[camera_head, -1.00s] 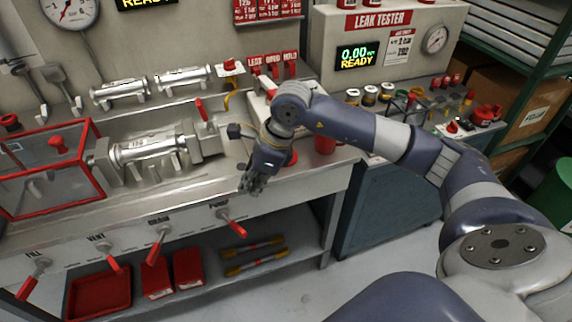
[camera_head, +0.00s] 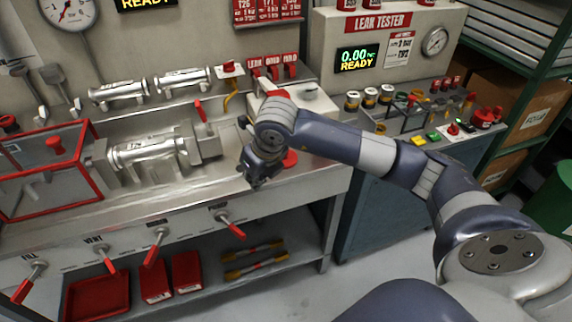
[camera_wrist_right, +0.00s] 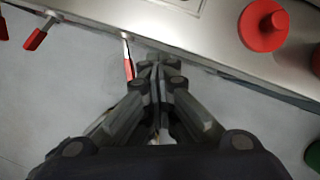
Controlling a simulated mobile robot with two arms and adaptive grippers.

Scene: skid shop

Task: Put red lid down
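A round red lid with a knob (camera_wrist_right: 264,25) lies flat on the steel bench top, near its front edge, in the right wrist view. In the head view its red edge (camera_head: 290,158) shows just right of my right gripper, partly hidden by the arm. My right gripper (camera_head: 254,181) hangs at the bench's front edge, apart from the lid. In the wrist view its fingers (camera_wrist_right: 162,66) are together, with nothing seen between them. A red-framed clear cover with a red knob (camera_head: 55,145) stands at the left. My left gripper is out of view.
A silver cylinder (camera_head: 148,153) sits in the bench fixture. Red-handled levers (camera_head: 231,222) stick out of the bench front. A leak tester (camera_head: 392,45) stands at the back right, with small parts on the counter before it. Red bins (camera_head: 188,271) are on the lower shelf.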

